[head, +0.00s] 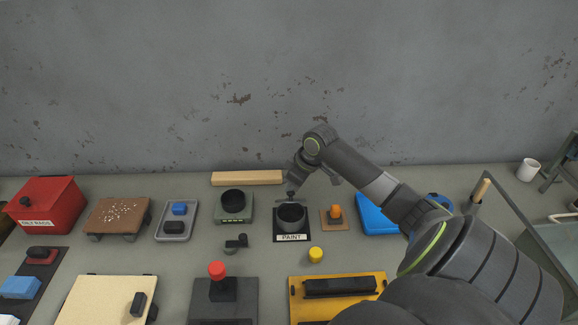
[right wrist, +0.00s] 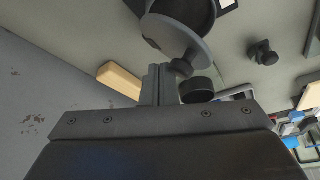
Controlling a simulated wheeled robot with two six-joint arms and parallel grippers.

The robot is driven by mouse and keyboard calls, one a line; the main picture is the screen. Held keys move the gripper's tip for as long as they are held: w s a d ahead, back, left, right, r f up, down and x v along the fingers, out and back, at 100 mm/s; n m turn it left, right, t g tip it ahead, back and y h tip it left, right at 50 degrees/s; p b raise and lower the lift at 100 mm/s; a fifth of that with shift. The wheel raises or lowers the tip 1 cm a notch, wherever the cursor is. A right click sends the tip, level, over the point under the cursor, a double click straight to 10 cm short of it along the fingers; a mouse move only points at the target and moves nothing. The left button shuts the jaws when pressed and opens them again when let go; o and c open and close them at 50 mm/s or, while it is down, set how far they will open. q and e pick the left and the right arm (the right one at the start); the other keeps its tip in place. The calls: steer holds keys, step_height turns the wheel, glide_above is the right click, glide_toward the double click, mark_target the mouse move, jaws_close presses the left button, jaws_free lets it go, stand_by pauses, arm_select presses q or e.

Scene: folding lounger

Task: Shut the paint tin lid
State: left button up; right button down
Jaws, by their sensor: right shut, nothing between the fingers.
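The dark paint tin (head: 291,217) stands on a base with a white PAINT label (head: 291,238), in the middle of the head view. Its top is open and dark inside. In the right wrist view the tin (right wrist: 190,12) is at the top edge, with the grey disc lid (right wrist: 172,37) tilted up beside its mouth and a small knob (right wrist: 181,67) on the lid. My right gripper (head: 293,187) is just behind the tin, near the lid. Its fingers (right wrist: 160,82) are shut and empty, close to the knob; contact cannot be told. My left gripper is not in view.
A scale with a dark pot (head: 233,198) stands left of the tin, and an orange switch (head: 336,214) on a plate stands right. A wooden bar (head: 247,178) lies behind. A crank (head: 237,243) and a yellow knob (head: 316,254) stand in front.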

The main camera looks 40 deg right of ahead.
mark_target(292, 194)
steer(key=shift+s+a+r+p, duration=0.2)
steer(key=shift+s+a+p, duration=0.15)
steer(key=shift+s, duration=0.1)
steer(key=shift+s+a+f+p, duration=0.1)
steer(key=shift+s+a+p, duration=0.2)
steer(key=shift+p, duration=0.2)
steer(key=shift+s+a+p, duration=0.3)
steer(key=shift+s+a, duration=0.05)
steer(key=shift+s, duration=0.15)
steer(key=shift+f, duration=0.15)
steer(key=shift+f+b, duration=0.95)
steer(key=shift+f, duration=1.05)
step_height(292, 194, up, 9)
steer(key=p, duration=1)
steer(key=shift+r, duration=0.15)
